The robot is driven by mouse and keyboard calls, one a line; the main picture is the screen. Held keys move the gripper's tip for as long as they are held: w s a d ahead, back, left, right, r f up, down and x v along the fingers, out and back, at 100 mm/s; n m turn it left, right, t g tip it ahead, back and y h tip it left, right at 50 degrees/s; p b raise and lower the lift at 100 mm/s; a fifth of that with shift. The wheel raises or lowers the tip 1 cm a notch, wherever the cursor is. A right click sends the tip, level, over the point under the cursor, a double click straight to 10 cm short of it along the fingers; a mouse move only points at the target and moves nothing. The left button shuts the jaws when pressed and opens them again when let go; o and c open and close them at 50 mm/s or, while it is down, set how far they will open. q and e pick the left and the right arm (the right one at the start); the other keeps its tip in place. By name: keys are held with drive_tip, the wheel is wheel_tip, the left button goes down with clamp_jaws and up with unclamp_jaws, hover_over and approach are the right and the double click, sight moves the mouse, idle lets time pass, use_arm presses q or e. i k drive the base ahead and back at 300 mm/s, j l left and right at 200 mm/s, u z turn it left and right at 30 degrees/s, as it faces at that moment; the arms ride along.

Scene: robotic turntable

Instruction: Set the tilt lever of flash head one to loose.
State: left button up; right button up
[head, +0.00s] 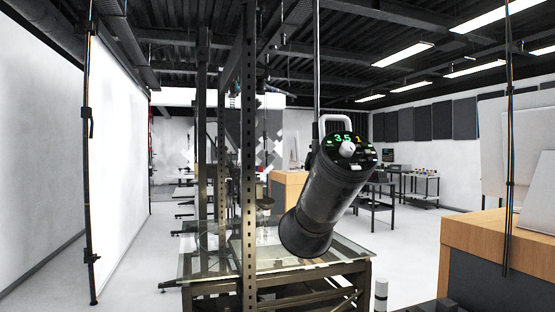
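A flash head (327,198), a dark grey cylinder, hangs tilted at the centre right, its flared end low and to the left. Its control panel (346,150) faces me, with green digits reading about 3.5, an orange 1 and a pale knob. A white loop handle (336,121) stands at its top. A thin upright pole (317,70) meets the head from above at its left side. I cannot make out the tilt lever; it is hidden or too small to tell. Neither of my grippers is in view.
A glass-topped metal table (300,262) stands below and behind the flash head, with a perforated upright post (249,200) on its left. A wooden desk (490,238) is at the right. A thin stand (88,160) is at the left. Light floor shows between them.

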sight(307, 165)
drive_tip(key=i+j+u, duration=0.15)
drive_tip(key=i+j, duration=0.6)
drive_tip(key=i, duration=0.05)
